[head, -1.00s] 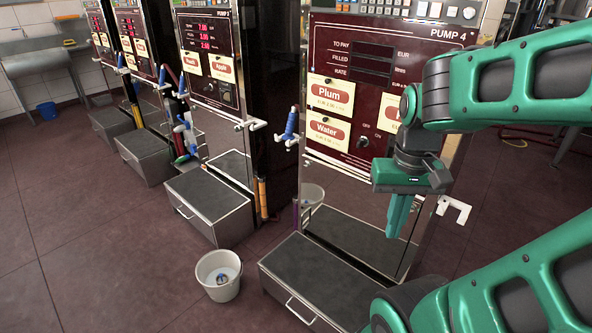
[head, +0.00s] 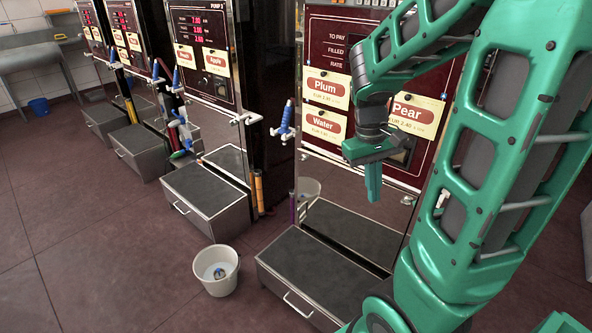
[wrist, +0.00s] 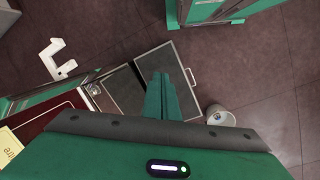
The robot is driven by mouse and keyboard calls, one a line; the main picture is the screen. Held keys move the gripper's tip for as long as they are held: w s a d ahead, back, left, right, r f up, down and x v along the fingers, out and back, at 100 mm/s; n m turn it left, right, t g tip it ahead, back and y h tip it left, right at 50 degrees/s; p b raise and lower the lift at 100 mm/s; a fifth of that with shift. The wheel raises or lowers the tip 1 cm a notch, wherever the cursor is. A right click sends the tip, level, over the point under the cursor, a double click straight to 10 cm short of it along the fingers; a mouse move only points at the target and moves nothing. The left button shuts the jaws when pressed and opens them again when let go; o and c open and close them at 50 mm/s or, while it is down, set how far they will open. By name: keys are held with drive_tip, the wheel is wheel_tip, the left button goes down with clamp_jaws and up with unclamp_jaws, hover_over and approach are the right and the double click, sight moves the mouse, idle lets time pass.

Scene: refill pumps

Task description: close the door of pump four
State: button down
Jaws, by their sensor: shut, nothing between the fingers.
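Pump four is the nearest, rightmost pump, with a dark red front panel (head: 328,62) and Plum, Water and Pear cards. Below it is a mirror-like steel front (head: 335,160). I cannot tell which part is the door or how far open it stands. A white bracket (head: 441,199) is partly hidden behind my arm; it also shows in the wrist view (wrist: 53,60). My gripper (head: 374,198) is shut and empty, pointing down in front of the steel front, apart from it as far as I can see. Its fingers (wrist: 160,78) show over the step in the wrist view.
A dark-topped step box (head: 315,275) with a front handle stands at pump four's foot. A white bucket (head: 216,270) stands on the floor to its left. A blue nozzle (head: 286,118) hangs at pump four's left edge.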

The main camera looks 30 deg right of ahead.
drive_tip(key=w+d+f+n+g+h, duration=0.1)
drive_tip(key=w+d+f+n+h, duration=0.15)
drive_tip(key=w+f, duration=0.4)
drive_tip(key=w+d+f+n+g+h, duration=0.1)
drive_tip(key=w+d+f+n+h, duration=0.2)
drive_tip(key=w, duration=0.6)
drive_tip(key=n+t+h, duration=1)
drive_tip(key=n+t, duration=0.1)
drive_tip(key=n, duration=0.9)
approach(302, 163)
drive_tip(key=x, duration=0.6)
drive_tip(key=shift+w+d, duration=0.1)
drive_tip(key=shift+d, duration=0.15)
